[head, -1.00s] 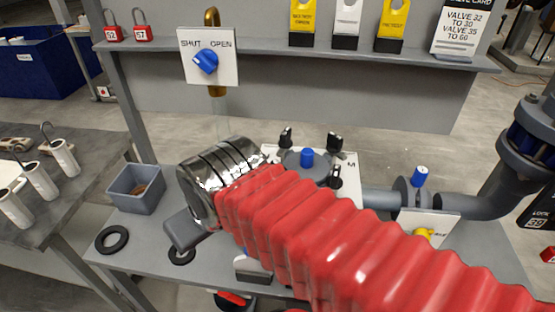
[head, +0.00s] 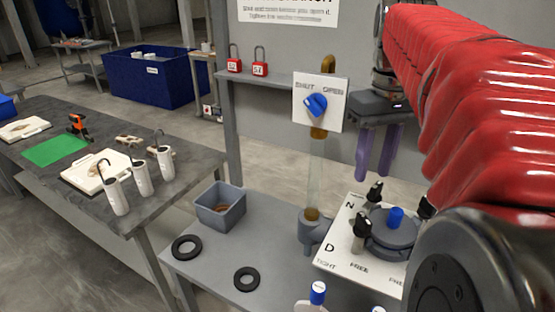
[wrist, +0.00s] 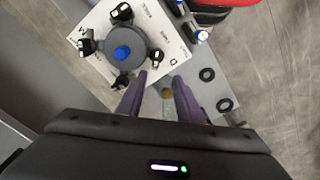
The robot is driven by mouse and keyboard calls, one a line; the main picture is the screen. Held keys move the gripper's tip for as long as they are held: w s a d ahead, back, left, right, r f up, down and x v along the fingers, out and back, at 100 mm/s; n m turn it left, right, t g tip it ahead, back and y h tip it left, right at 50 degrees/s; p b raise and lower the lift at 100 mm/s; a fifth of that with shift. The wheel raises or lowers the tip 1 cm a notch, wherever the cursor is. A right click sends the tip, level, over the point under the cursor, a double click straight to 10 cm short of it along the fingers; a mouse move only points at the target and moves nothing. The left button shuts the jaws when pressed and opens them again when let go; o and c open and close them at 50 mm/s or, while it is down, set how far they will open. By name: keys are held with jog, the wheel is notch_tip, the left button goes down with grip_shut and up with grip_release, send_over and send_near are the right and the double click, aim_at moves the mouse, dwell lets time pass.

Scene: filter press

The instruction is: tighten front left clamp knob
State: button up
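The grey round lid (head: 393,237) with a blue cap sits on a white plate (head: 333,262) lettered N and D. Black clamp knobs stand around it. The front left clamp knob (head: 361,228) is upright near the D; it also shows in the wrist view (wrist: 153,58). The back left knob (head: 374,192) stands behind it and shows between the lid and my left finger in the wrist view (wrist: 120,82). My gripper (head: 374,174) has purple fingers pointing down, above and behind the plate. It is open and empty, with a clear gap in the wrist view (wrist: 162,82), touching no knob.
A vertical sight tube (head: 317,175) rises left of the plate to the SHUT/OPEN board (head: 318,100). A shelf with red padlocks (head: 260,68) stands behind. A grey bin (head: 219,207) and black rings (head: 186,247) lie left on the bench. My red arm fills the upper right.

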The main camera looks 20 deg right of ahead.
aim_at(365, 219)
jog(key=shift+s+d+r, duration=0.1)
jog(key=shift+d+r, duration=0.2)
jog(key=shift+d, duration=0.3)
jog(key=shift+f, duration=0.1)
notch_tip(365, 219, down, 14)
jog(key=shift+r, duration=0.15)
dwell(0.4)
jog(key=shift+c, duration=0.5)
grip_shut()
jog(key=shift+a, duration=0.2)
jog(key=shift+d, duration=0.1)
